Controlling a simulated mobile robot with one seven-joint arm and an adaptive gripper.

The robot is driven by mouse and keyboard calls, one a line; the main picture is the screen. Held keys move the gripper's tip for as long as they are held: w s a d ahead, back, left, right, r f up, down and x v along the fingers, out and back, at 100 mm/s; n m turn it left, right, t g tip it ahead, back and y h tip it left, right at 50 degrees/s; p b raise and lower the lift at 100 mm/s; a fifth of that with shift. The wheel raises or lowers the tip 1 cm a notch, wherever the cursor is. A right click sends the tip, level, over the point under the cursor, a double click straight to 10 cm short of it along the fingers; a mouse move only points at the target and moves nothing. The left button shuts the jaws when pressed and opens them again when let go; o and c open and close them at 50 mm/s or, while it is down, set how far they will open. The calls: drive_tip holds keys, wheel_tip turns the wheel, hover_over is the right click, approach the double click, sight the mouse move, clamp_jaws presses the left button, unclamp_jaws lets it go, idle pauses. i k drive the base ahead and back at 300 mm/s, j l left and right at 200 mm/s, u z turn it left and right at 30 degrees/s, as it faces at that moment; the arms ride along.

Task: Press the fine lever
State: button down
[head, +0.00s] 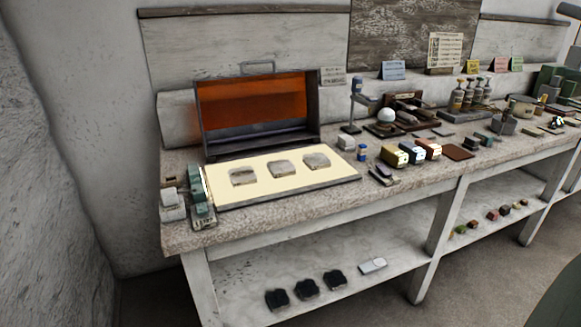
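No part is clearly readable as the fine lever at this size. A small green device (199,192) stands at the left end of the workbench (300,204), beside pale grey blocks (172,205); I cannot make out a lever on it. A small dark device (382,175) lies near the front edge, right of the cream panel, its details too small to tell. A white sphere (386,115) rests on a dark base farther back. My gripper is not in view.
An open case (258,112) with an orange inside stands behind a cream panel (222,194) bearing three grey slabs. Yellow, orange and blue-marked blocks (411,152) and bottles (468,97) stand to the right. A lower shelf (400,240) holds small dark pieces. Rough wall borders the left.

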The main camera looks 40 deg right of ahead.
sight(409, 107)
drive_tip(key=z, duration=1.8)
drive_tip(key=i+l+u, duration=0.1)
drive_tip(key=i+l, duration=0.45)
drive_tip(key=l, duration=0.15)
drive_tip(key=i+l+u, duration=0.25)
drive_tip(key=i+l, duration=0.2)
drive_tip(key=l, duration=0.3)
drive_tip(key=i+l+u, duration=0.1)
drive_tip(key=i+l, duration=0.15)
drive_tip(key=l, duration=0.15)
drive_tip(key=i+l, duration=0.2)
drive_tip(key=l, duration=0.2)
drive_tip(key=i+j, duration=0.1)
drive_tip(key=i, duration=0.15)
drive_tip(key=j+u, duration=0.05)
